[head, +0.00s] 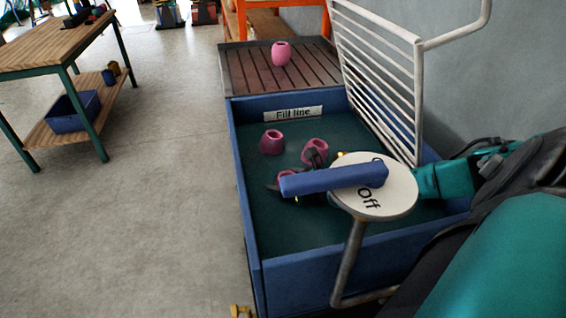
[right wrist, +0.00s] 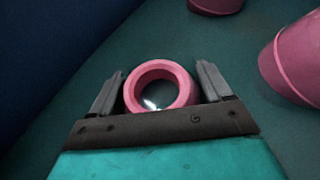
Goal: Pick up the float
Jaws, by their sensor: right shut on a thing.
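My right gripper (head: 286,175) reaches down into the blue tub from the right and is shut on a pink float (right wrist: 160,69). In the right wrist view the float sits upright between the two grey fingers, its round hole facing the camera. In the head view a blue lever and a white "Off" disc cover much of the gripper, and only part of the held float shows. Two more pink floats stand in the tub, one at the left (head: 271,142) and one just behind the gripper (head: 315,151). My left gripper is out of view.
The blue tub (head: 246,208) has a green floor and a "Fill line" label (head: 292,113). The lever (head: 335,178) and disc (head: 388,200) stand over its front right. Another pink float (head: 281,53) rests on the slatted top behind. A white rack (head: 385,75) rises at right.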

